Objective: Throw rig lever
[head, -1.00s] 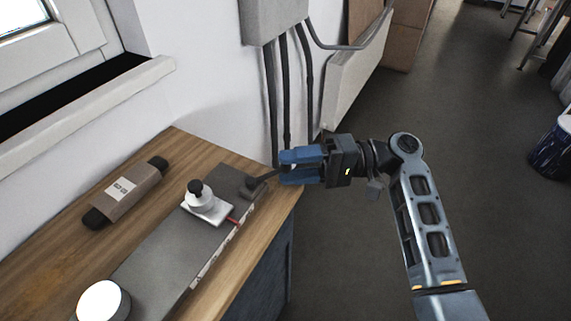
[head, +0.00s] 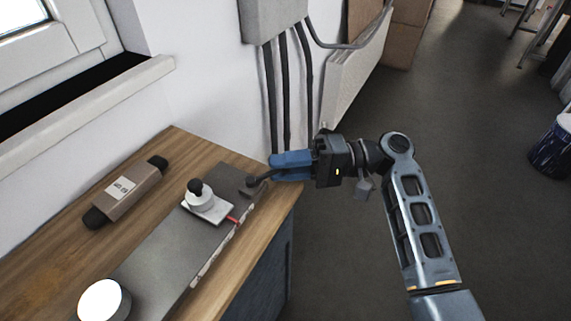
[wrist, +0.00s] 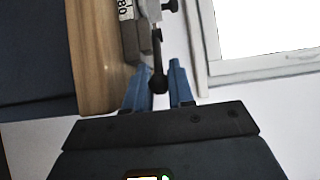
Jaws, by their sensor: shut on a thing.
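The rig is a long grey plate (head: 150,262) on the wooden bench. Its dark lever (head: 262,178) has its pivot at the plate's far right end and points right, into my gripper. My gripper (head: 273,168) has blue fingers and reaches in from the right at the bench corner. It is shut on the lever. In the wrist view, the lever (wrist: 158,62) runs down between the gripper's fingers (wrist: 160,75), with a black ball knob at its end. The fingers hide part of the lever in the head view.
A white base with a round black-topped knob (head: 203,197) and a red piece stands on the plate. A white round disc (head: 103,300) is at the near end. A brown wrapped roll (head: 126,191) lies on the bench (head: 60,255). Dark cables (head: 287,95) hang behind my gripper.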

